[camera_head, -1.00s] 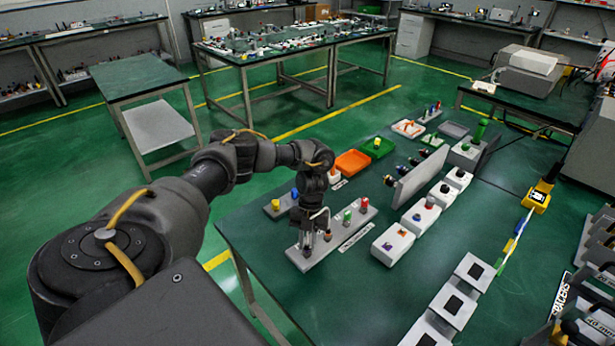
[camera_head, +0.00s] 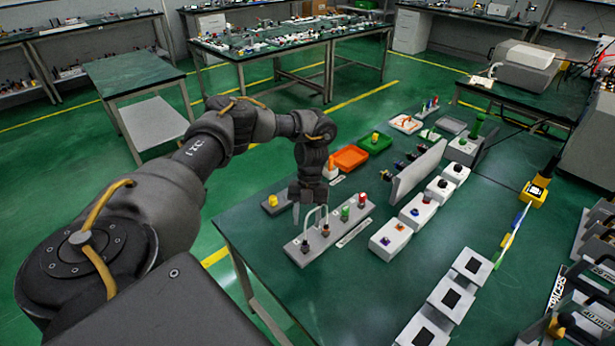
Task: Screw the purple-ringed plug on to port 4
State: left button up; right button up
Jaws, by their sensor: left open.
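My left gripper (camera_head: 310,216) points down over a grey plug rack (camera_head: 330,243). It is open, with its two pale fingers apart. Below it, in the rack's near end, stand small dark plugs: one with a purplish look (camera_head: 304,246) and one with an orange-brown top (camera_head: 326,230). The purple ring is too small to be sure of. A green plug (camera_head: 345,213) and a red plug (camera_head: 362,200) stand further along. White port boxes (camera_head: 390,241) form a row to the right; I cannot read which is port 4. My right gripper is out of view.
A grey upright panel (camera_head: 418,172) stands behind the port boxes. An orange tray (camera_head: 350,158) and a green tray (camera_head: 375,144) lie beyond the rack. White boxes with black squares (camera_head: 452,298) stand nearer. The table's left front is clear.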

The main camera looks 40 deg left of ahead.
pick_arm(q)
jog(key=shift+v, duration=2)
